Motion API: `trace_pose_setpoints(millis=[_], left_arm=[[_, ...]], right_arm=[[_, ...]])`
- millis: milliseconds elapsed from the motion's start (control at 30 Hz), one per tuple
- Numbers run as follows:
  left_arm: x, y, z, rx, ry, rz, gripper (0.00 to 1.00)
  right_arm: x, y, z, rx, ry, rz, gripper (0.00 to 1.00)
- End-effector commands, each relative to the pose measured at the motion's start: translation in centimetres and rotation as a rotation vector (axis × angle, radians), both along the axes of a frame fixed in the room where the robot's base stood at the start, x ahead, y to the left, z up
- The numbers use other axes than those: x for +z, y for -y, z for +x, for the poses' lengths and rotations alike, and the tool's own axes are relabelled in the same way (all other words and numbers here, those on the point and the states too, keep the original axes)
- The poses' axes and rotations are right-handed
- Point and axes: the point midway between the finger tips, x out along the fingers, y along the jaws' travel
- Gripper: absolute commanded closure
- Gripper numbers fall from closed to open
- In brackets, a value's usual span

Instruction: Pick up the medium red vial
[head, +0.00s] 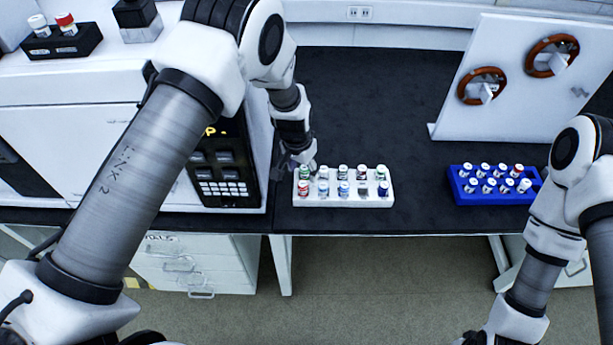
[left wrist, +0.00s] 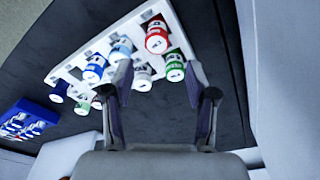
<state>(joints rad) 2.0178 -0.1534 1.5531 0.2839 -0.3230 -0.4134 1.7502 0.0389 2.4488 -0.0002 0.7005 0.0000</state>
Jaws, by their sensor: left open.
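A white rack (head: 344,202) on the black bench holds two rows of small vials with white caps. A red vial (head: 304,189) stands at its front left corner, with a green one (head: 305,173) behind it. My left gripper (head: 303,160) is open and empty above the rack's left end. I cannot tell which red vial is the medium one. My right gripper is not clearly in view.
A blue rack (head: 500,198) of several vials stands to the right, near my right arm. A white panel with two brown rings (head: 483,86) stands behind it. A dark keypad device (head: 225,170) is left of the white rack. The bench between the racks is clear.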

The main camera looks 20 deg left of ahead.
Motion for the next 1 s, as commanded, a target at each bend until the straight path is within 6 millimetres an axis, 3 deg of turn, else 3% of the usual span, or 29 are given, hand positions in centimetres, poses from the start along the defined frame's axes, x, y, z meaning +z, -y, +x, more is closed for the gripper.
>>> trace_pose_setpoints(millis=[267,400,633,800,1000], left_arm=[[-3.9,-0.3,0.3,0.002,-0.004,0.000,0.43],[-6.2,-0.2,0.6,0.002,0.000,0.000,0.43],[-6.6,-0.2,0.7,0.001,0.000,0.001,0.43],[-6.5,-0.2,0.6,0.001,0.000,0.001,1.00],[-6.6,-0.2,0.6,0.001,-0.001,0.001,1.00]], right_arm=[[2.5,0.0,-0.1,-0.001,-0.003,0.000,0.60],[2.7,0.0,0.0,-0.001,-0.002,0.000,0.60],[2.6,0.0,0.0,-0.001,-0.002,0.000,0.60],[2.6,0.0,-0.1,-0.001,-0.002,0.000,0.60],[2.6,0.0,0.0,-0.001,-0.002,0.000,0.60]])
